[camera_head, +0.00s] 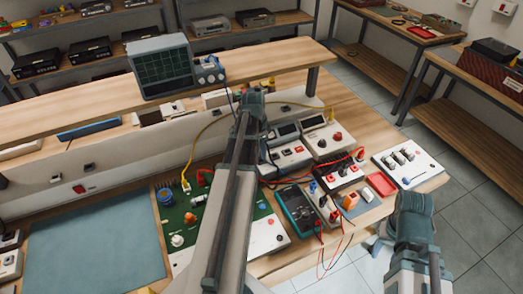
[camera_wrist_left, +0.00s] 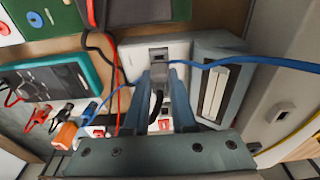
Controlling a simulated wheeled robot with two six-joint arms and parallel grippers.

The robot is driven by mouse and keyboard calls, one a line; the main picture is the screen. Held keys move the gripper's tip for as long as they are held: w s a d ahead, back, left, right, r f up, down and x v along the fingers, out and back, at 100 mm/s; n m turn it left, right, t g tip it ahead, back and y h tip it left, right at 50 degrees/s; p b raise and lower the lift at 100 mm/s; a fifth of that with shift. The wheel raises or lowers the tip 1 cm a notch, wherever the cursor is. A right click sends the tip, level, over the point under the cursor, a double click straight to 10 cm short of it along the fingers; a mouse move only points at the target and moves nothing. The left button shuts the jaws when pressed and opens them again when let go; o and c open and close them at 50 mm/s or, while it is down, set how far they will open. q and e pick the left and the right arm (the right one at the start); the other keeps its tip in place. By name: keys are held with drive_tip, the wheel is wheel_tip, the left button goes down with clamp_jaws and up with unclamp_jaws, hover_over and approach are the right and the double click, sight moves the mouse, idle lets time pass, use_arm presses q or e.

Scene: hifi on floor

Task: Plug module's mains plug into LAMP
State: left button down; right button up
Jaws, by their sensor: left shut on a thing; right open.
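My left gripper (camera_wrist_left: 167,78) is shut on a small grey plug (camera_wrist_left: 158,56), with a black cable (camera_wrist_left: 156,105) trailing back between the fingers. The plug is over a white box; I cannot tell whether it touches. In the head view the left arm reaches up to the back of the bench and hides its own fingertips. A green circuit-board module (camera_head: 176,215) lies on the bench, partly behind that arm. I cannot read a LAMP label in either view. My right gripper (camera_head: 379,246) is low at the right, off the bench's front edge, open and mostly hidden.
White meters (camera_head: 288,150), a teal-edged multimeter (camera_head: 298,210), a red tray (camera_head: 381,184) and a white switch box (camera_head: 410,163) crowd the bench's right side. Red, yellow and blue leads cross there. A blue-grey mat (camera_head: 95,235) is clear. An oscilloscope (camera_head: 162,67) stands on the shelf.

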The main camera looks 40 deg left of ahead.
use_arm(q)
drive_tip(key=shift+f+b, duration=0.9)
drive_tip(key=shift+f, duration=0.05)
idle(2.2)
drive_tip(key=c, duration=0.7)
unclamp_jaws()
drive_tip(key=shift+o, duration=0.2)
drive_tip(key=shift+r, duration=0.15)
wheel_tip(320, 180, up, 14)
drive_tip(key=s+p, duration=0.1)
drive_tip(key=p, duration=1.2)
drive_tip(key=shift+s+a+f+p, duration=0.25)
drive_tip(key=shift+a+p, duration=0.15)
drive_tip(key=shift+r, duration=0.1)
wheel_tip(320, 180, up, 5)
drive_tip(key=p, duration=0.5)
